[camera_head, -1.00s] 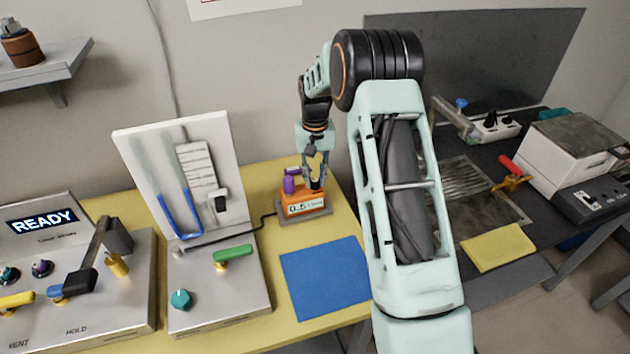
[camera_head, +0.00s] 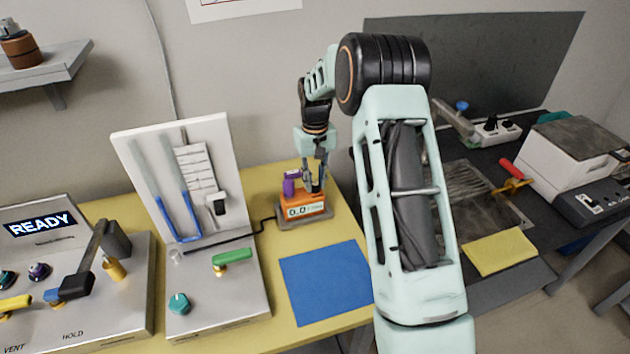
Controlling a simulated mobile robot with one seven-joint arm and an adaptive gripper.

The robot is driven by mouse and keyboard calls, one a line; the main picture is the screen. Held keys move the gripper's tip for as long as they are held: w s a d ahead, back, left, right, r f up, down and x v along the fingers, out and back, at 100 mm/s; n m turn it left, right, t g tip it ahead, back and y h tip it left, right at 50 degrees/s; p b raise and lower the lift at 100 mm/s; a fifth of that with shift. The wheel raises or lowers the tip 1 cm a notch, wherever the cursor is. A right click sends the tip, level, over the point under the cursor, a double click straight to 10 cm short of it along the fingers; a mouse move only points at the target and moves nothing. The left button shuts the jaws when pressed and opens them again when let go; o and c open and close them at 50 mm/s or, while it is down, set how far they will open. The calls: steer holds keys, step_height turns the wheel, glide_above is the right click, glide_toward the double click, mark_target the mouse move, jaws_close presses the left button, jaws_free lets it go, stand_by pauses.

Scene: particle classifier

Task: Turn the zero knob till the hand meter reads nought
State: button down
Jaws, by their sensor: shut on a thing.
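The orange hand meter (camera_head: 292,211) stands in a grey cradle on the yellow bench. Its small display appears to read 0.0, though the digits are tiny. A purple part (camera_head: 290,184) stands up from the left of its top. My gripper (camera_head: 314,187) points down at the right of the meter's top, shut on the dark zero knob there. The fingers hide most of the knob, so its angle cannot be told. A dark cable runs from the meter to the left.
A manometer board (camera_head: 130,150) with blue liquid and a base bearing a green lever (camera_head: 233,257) and teal knob (camera_head: 179,303) stands left. A blue mat (camera_head: 325,280) lies in front of the meter. A READY console (camera_head: 90,310) is far left.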

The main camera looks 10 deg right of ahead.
mark_target(315, 183)
steer(key=c, duration=1.7)
jaws_free()
steer(key=shift+c, duration=0.2)
steer(key=shift+r, duration=0.15)
step_height(315, 183, up, 12)
